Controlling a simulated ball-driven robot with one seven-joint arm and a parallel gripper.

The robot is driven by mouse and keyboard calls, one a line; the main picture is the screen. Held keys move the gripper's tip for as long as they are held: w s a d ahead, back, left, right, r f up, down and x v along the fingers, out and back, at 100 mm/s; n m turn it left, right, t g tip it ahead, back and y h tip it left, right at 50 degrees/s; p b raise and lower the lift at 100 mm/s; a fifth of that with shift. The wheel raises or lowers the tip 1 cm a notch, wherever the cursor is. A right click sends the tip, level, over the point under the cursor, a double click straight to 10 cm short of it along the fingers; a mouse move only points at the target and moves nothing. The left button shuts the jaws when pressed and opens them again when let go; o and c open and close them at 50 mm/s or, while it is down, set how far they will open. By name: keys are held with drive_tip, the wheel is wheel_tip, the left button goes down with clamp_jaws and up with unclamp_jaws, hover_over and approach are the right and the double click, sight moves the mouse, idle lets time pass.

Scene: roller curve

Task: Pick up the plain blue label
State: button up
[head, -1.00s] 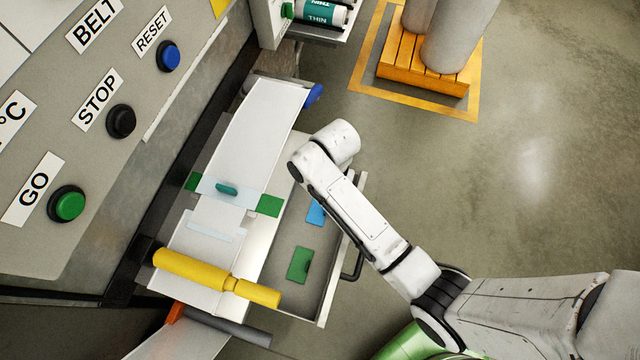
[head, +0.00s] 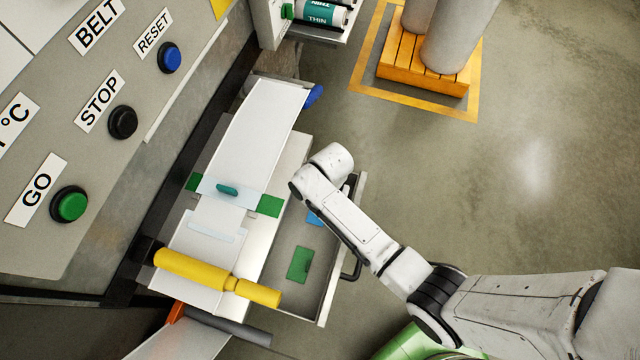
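The blue label (head: 313,219) lies in the open drawer (head: 321,268), beside the white sheet-covered bed. My arm's forearm covers most of it, so only a small blue piece shows, and I cannot tell if it is plain. A green label (head: 300,264) lies in the same drawer, closer to its front end. My arm's wrist is over the far part of the drawer. My gripper is hidden beneath the wrist, so its fingers and anything between them do not show.
A yellow roller (head: 190,270) lies across the near end of the bed. The drawer's dark handle (head: 352,268) sticks out on the right. A panel with green, black and blue buttons is at left. An orange pallet (head: 425,75) stands at the back. Floor to the right is clear.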

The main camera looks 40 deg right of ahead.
clamp_jaws()
drive_tip(key=shift+r, duration=0.15)
idle(0.4)
